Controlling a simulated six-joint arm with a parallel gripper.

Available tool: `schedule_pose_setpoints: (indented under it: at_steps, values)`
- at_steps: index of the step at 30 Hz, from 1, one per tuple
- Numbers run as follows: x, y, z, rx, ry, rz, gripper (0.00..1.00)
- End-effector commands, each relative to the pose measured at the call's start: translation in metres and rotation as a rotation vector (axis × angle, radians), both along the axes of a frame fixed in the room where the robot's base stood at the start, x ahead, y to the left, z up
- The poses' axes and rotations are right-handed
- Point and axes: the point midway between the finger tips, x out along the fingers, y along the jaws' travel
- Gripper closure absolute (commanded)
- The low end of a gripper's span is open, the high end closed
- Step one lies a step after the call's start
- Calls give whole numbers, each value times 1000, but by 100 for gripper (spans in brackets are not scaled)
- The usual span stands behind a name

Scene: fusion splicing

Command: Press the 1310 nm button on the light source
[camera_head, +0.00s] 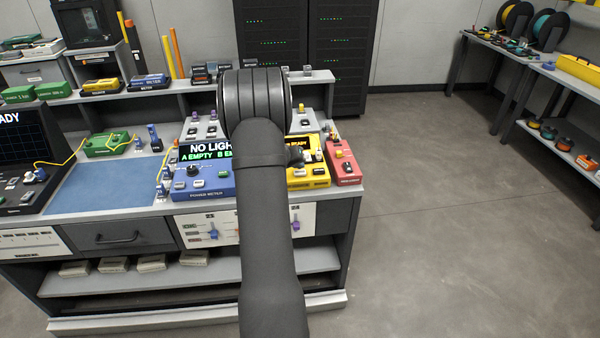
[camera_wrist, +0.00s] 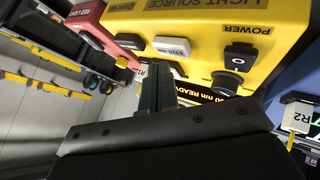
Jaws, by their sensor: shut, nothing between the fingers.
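The yellow light source (camera_head: 308,180) stands on the bench, partly hidden behind my arm in the head view. In the wrist view the light source (camera_wrist: 205,35) fills the top, with a black POWER button (camera_wrist: 240,56), a black knob (camera_wrist: 226,83) and a dark screen ending in "nm READY" (camera_wrist: 195,93).
The red device (camera_head: 343,163) stands right of the light source. The blue power meter (camera_head: 203,187) stands to its left, its screen reading "NO LIGHT". A blue mat (camera_head: 100,187) lies further left. Small units and a shelf stand behind. The floor to the right is open.

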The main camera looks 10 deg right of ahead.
Motion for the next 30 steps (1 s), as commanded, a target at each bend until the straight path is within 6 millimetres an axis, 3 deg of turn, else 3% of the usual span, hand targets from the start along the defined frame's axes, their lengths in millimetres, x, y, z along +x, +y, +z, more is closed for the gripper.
schedule_pose_setpoints:
  at_steps: [30]
  values:
    - [0,0,-12,0,1,-1,100]
